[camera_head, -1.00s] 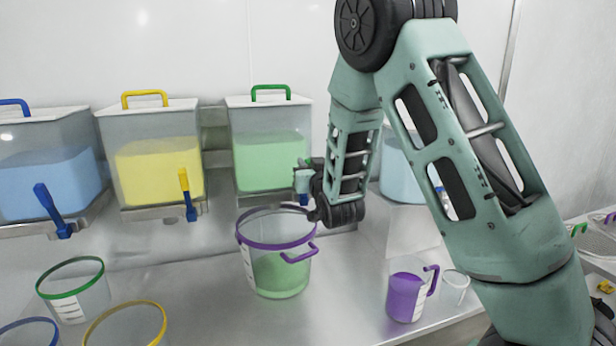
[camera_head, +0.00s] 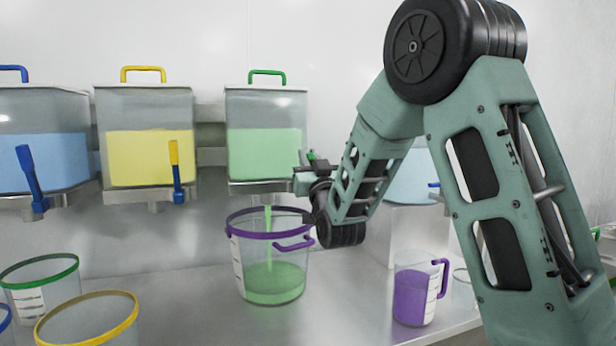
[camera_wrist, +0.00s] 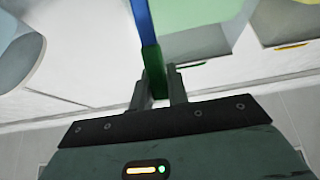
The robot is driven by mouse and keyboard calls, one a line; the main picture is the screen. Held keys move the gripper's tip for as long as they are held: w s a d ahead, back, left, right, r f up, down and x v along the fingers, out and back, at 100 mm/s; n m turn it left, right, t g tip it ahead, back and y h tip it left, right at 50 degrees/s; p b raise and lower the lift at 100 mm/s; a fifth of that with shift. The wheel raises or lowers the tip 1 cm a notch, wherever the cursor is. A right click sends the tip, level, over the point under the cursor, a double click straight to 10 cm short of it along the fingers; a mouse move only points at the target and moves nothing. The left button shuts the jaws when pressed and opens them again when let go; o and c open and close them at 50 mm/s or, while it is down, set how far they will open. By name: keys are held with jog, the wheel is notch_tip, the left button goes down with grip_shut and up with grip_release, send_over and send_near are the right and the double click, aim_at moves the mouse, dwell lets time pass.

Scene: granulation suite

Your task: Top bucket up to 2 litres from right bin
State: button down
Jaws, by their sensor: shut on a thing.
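The right bin (camera_head: 265,150) is clear with a green lid handle and holds green material. A green stream (camera_head: 268,235) runs from its outlet into the purple-rimmed bucket (camera_head: 292,258) standing below it. Green material lies in the lower part of this bucket; its white scale strip is on the left side and too small to read. My gripper (camera_head: 308,172) is at the right of the outlet. In the wrist view my gripper (camera_wrist: 160,84) is shut on the green grip of the valve lever (camera_wrist: 150,58), whose blue shaft extends upward.
A yellow bin (camera_head: 150,155) and a blue bin (camera_head: 45,160) hang to the left with their levers. Green-rimmed (camera_head: 40,290) and yellow-rimmed (camera_head: 85,320) buckets stand front left. A purple-filled jug (camera_head: 415,292) stands right of the bucket, near the counter's front edge.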

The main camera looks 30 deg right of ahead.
jog(key=shift+s+f+t+b, duration=0.2)
jog(key=shift+f+t+b, duration=0.1)
jog(key=shift+b, duration=0.55)
jog(key=c, duration=1.4)
grip_release()
jog(key=shift+o, duration=0.2)
jog(key=shift+s, duration=0.1)
jog(key=b+v, duration=1.5)
jog(key=v, duration=0.2)
jog(key=shift+a+f, duration=0.15)
